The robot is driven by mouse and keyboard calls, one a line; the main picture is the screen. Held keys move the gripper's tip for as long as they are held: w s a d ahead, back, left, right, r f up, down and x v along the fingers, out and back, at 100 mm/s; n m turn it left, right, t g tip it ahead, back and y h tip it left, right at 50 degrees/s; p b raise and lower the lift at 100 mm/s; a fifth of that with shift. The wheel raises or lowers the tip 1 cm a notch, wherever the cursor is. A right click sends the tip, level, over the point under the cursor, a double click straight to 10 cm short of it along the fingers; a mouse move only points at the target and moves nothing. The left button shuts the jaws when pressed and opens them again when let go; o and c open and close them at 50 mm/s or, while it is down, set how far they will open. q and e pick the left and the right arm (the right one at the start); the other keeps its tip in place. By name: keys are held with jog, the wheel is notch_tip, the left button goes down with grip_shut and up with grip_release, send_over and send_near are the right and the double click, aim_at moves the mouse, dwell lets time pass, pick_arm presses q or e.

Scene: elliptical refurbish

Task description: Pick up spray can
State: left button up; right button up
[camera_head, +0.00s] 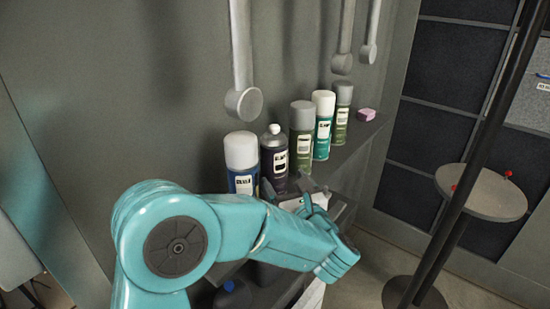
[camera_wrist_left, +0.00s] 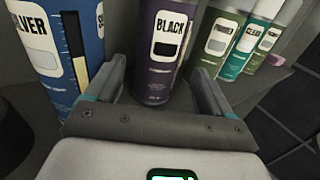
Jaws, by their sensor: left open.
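Several spray cans stand upright in a row on a shelf against the wall. A dark purple can labelled BLACK (camera_head: 274,158) has a pale rounded top; it also shows in the left wrist view (camera_wrist_left: 158,75). My left gripper (camera_head: 290,190) is open, with a finger on each side of this can's lower part in the left wrist view (camera_wrist_left: 155,85). Whether the fingers touch it I cannot tell. A blue can labelled SILVER (camera_head: 242,165) with a grey-white cap stands to its left. My right gripper is not in view.
To the right stand an olive can (camera_head: 302,135), a teal can with a white cap (camera_head: 323,125) and another green can (camera_head: 342,115). A pink block (camera_head: 366,114) lies at the shelf's far end. Grey rods (camera_head: 243,100) hang on the wall above. A dark pole (camera_head: 470,170) stands right.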

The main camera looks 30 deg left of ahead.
aim_at(279, 174)
pick_arm(q)
jog(key=shift+w+a, duration=0.4)
jog(key=shift+a, duration=0.1)
jog(key=p+x, duration=0.3)
jog(key=x, duration=0.2)
jog(key=shift+a, duration=0.2)
jog(key=c, duration=0.8)
jog(key=shift+c, duration=0.2)
jog(key=shift+r, duration=0.65)
notch_tip(279, 174, up, 19)
jog(key=shift+f+b, duration=0.15)
jog(key=shift+b, duration=0.7)
